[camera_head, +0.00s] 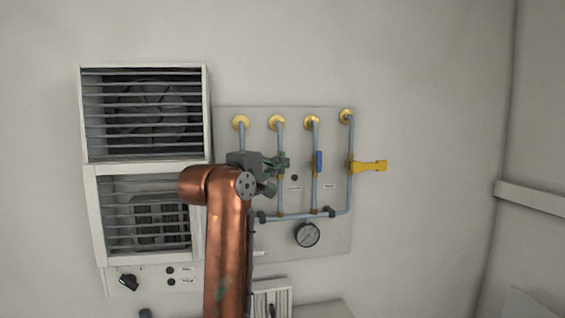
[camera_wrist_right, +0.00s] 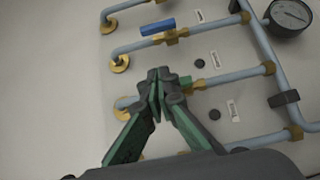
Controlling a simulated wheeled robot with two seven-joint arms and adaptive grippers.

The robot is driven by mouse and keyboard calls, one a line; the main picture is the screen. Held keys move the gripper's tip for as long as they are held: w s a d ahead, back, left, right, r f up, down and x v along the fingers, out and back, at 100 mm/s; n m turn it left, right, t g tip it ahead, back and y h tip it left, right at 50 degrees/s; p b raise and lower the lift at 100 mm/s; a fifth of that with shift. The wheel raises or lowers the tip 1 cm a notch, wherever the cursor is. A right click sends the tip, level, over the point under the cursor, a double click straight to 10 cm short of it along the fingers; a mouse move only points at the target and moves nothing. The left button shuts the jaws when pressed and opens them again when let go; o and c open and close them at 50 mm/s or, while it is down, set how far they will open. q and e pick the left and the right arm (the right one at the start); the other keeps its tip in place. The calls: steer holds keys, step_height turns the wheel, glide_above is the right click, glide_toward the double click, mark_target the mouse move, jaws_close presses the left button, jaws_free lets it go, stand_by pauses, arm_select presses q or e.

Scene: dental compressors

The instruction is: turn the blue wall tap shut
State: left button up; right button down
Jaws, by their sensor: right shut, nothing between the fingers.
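The blue tap (camera_head: 319,161) is on the third pipe from the left of the wall panel. Its handle lies along the pipe, upright in the head view. In the wrist view the blue tap (camera_wrist_right: 158,27) is beyond my fingertips, its handle roughly in line with its pipe. My right gripper (camera_head: 282,164) is in front of the second pipe, left of the blue tap and apart from it. In the wrist view the right gripper (camera_wrist_right: 158,76) has its fingertips together, with nothing between them. My left gripper is not in view.
A small green part (camera_wrist_right: 185,80) shows beside my fingertips on the neighbouring pipe. A yellow tap handle (camera_head: 370,166) sticks out sideways on the rightmost pipe. A gauge (camera_head: 307,235) hangs below. Louvred vents (camera_head: 144,114) stand left. The wall at right is mostly bare.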

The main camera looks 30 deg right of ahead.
mark_target(319, 161)
steer(key=x, duration=0.3)
steer(key=s+p+x, duration=0.1)
steer(key=x, duration=0.2)
steer(key=d+p+x, duration=0.1)
steer(key=x, duration=0.2)
steer(key=shift+s+d, duration=0.1)
steer(key=shift+s, duration=0.25)
steer(key=shift+s+d+p, duration=0.1)
steer(key=shift+d+p, duration=0.2)
steer(key=shift+d, duration=0.05)
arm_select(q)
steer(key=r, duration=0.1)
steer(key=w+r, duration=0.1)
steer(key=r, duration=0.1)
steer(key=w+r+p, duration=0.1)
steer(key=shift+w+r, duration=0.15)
arm_select(e)
steer(key=shift+s+d+r+m, duration=0.2)
steer(key=shift+d+m, duration=0.1)
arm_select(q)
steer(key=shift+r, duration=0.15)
arm_select(e)
steer(key=shift+d+y, duration=0.1)
steer(key=shift+y, duration=0.2)
